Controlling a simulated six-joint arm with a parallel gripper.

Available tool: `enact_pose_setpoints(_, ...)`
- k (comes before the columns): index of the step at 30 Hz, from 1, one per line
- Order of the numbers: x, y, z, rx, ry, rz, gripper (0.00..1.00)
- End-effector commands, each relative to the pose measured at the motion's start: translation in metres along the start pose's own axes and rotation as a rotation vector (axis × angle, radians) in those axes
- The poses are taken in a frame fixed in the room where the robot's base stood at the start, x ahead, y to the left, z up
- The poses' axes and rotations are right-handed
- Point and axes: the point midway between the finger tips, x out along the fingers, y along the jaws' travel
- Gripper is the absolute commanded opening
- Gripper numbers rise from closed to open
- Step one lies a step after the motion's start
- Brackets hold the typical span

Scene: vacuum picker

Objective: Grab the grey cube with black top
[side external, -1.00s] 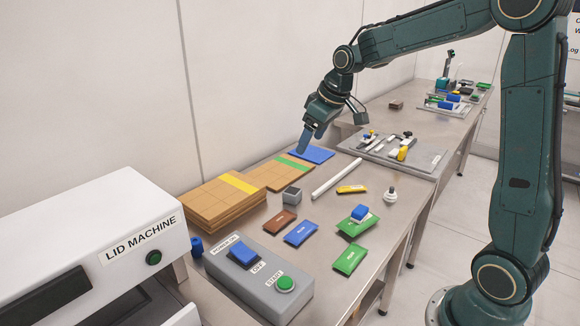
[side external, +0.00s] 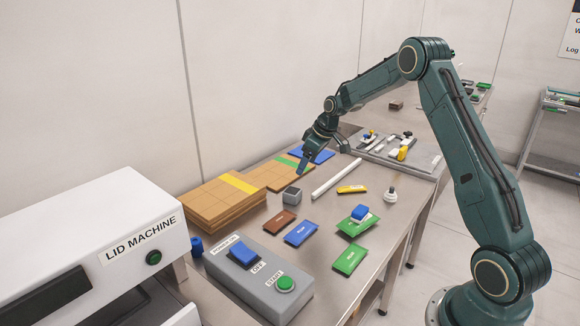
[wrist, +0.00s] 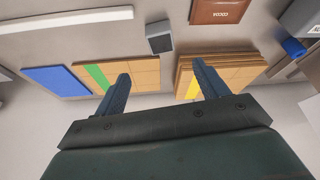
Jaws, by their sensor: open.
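The grey cube with a dark top (side external: 292,195) stands on the steel table, just right of the stacked brown boards and behind the brown packet. It also shows in the wrist view (wrist: 159,37), beyond the fingertips and about midway between them. My gripper (side external: 303,170) is above the table, a little behind the cube and higher than it. In the wrist view my gripper (wrist: 159,72) has its two blue fingers spread wide, with nothing between them. The cube is apart from the fingers.
Brown boards with a yellow stripe (side external: 210,208) and a green-striped board (side external: 268,178) lie left of the cube. A white rod (side external: 337,178), a brown packet (side external: 280,221) and a blue packet (side external: 301,232) lie near it. A grey control box (side external: 258,278) stands in front.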

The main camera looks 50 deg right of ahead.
Motion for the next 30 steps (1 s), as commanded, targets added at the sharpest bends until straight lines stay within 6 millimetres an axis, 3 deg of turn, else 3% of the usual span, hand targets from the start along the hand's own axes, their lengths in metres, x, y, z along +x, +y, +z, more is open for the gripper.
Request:
enact_pose_setpoints(8,0.009,0.000,0.000,0.000,-0.001,0.000,0.73)
enact_pose_setpoints(21,0.068,-0.001,0.000,0.000,-0.002,-0.001,0.73)
enact_pose_setpoints(30,0.086,0.000,0.000,0.001,0.000,0.001,0.73)
